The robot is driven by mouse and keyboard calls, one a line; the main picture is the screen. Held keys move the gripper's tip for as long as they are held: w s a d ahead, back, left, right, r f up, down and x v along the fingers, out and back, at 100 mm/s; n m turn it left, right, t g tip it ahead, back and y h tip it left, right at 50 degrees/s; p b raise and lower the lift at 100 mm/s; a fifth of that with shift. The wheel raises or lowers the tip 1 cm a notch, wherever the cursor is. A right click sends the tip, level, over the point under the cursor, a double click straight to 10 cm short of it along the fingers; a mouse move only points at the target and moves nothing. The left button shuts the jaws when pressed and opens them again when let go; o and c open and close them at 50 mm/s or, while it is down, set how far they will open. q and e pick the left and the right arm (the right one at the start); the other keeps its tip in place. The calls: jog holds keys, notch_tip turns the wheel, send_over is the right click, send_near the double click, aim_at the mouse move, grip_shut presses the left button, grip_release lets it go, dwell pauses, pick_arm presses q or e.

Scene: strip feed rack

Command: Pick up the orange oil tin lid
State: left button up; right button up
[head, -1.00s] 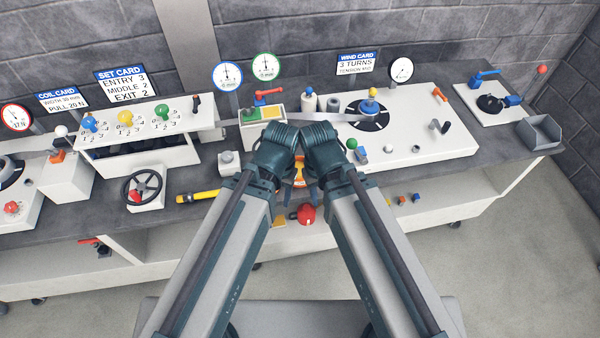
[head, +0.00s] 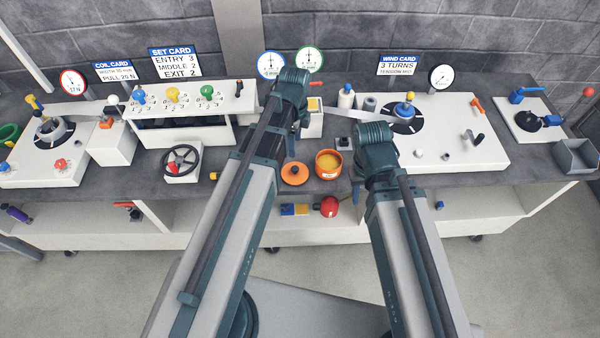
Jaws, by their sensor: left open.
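The orange oil tin lid (head: 294,174), a round disc with a dark knob, lies flat on the grey bench. The open orange oil tin (head: 328,164), with yellowish contents, stands just to its right. My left gripper (head: 291,148) points down above or just behind the lid, mostly hidden by its own arm; it is open, and I see nothing in it. My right gripper (head: 356,190) hangs to the right of the tin, near the bench's front edge; its jaws are mostly hidden by the wrist.
A handwheel (head: 180,160) stands left of the lid, and a white box (head: 310,122) stands behind the tin. The white winding panel (head: 455,140) is on the right. A red round item (head: 328,207) sits on the shelf below the bench edge.

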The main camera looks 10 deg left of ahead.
pick_arm(q)
jog(key=m, duration=0.1)
jog(key=b, duration=0.9)
send_over(295, 168)
notch_tip(295, 168, down, 8)
jog(key=shift+a+f, duration=0.1)
jog(key=shift+f, duration=0.15)
notch_tip(295, 168, down, 5)
jog(key=b, duration=0.5)
jog(key=shift+f, duration=0.2)
jog(key=shift+r, duration=0.1)
grip_shut()
